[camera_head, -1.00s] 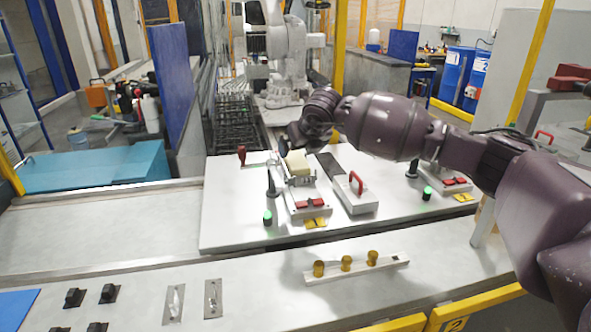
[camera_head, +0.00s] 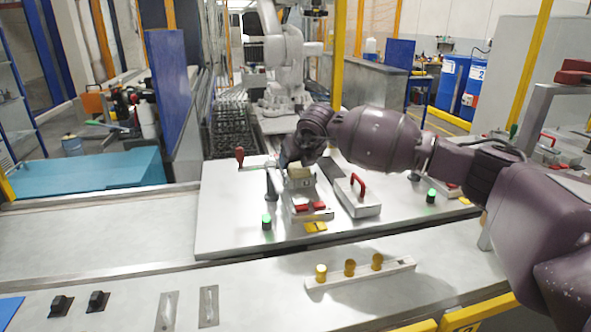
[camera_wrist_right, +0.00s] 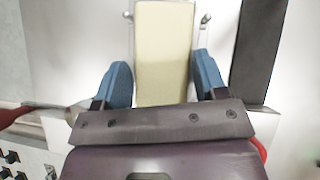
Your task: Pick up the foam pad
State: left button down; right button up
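The foam pad is a cream-yellow block (camera_head: 300,174) on a grey fixture (camera_head: 308,190) on the white worktop. In the right wrist view the pad (camera_wrist_right: 164,50) lies lengthwise between the blue fingers of my right gripper (camera_wrist_right: 162,80). One finger is along each side, very near the pad's edges; I cannot tell whether they touch. The right gripper (camera_head: 296,160) looks open around the pad. In the head view, it and my wrist hide part of the pad. My left gripper is not in view.
A grey block with a red handle (camera_head: 359,192) stands right of the fixture. A red-knobbed lever (camera_head: 240,156) and a dark post (camera_head: 271,185) stand on its left. A rail with yellow knobs (camera_head: 350,268) lies in front. The worktop's left part is clear.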

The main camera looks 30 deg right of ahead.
jog(key=c, duration=0.3)
jog(key=shift+c, duration=0.2)
